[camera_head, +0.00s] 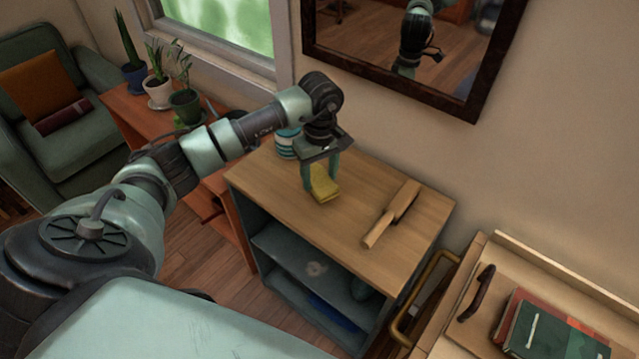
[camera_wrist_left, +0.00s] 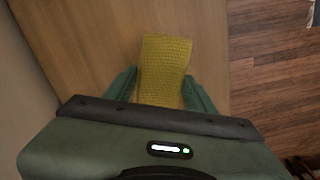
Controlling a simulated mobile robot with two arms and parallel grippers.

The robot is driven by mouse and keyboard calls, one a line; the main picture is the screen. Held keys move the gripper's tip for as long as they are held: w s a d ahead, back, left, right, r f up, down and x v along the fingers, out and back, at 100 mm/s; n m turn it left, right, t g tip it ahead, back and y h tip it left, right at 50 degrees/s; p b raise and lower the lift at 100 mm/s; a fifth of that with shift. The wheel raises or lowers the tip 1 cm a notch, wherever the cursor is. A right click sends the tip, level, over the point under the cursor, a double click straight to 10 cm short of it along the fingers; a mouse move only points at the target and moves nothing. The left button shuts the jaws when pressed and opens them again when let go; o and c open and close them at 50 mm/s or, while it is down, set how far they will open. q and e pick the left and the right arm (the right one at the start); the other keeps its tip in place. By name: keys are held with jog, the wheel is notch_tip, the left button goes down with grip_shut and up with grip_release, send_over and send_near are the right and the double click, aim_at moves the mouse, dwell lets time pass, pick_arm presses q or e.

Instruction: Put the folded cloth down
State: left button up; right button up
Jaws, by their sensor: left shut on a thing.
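In the left wrist view the cloth (camera_wrist_left: 164,68) sticks out between the two fingers (camera_wrist_left: 160,92), over the wood surface (camera_wrist_left: 90,45). I cannot tell whether the cloth's lower edge touches the top. My right gripper is in neither view.
A wooden brush (camera_head: 392,214) lies on the cabinet top, right of the cloth. A striped canister (camera_head: 286,143) stands behind the gripper to the left. A mirror (camera_head: 470,100) hangs above. Books (camera_head: 550,335) lie at lower right. The cabinet top's front area is clear.

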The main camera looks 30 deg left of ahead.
aim_at(319, 186)
pick_arm(q)
notch_tip(319, 186, down, 4)
jog(key=shift+s+r+p, duration=0.1)
jog(key=shift+r+p, duration=0.1)
jog(key=shift+p, duration=0.1)
jog(key=shift+f, duration=0.2)
jog(key=shift+f+b, duration=0.2)
jog(key=shift+b, duration=0.1)
jog(key=o, duration=1.4)
jog(key=shift+r, duration=0.1)
jog(key=shift+o, duration=0.2)
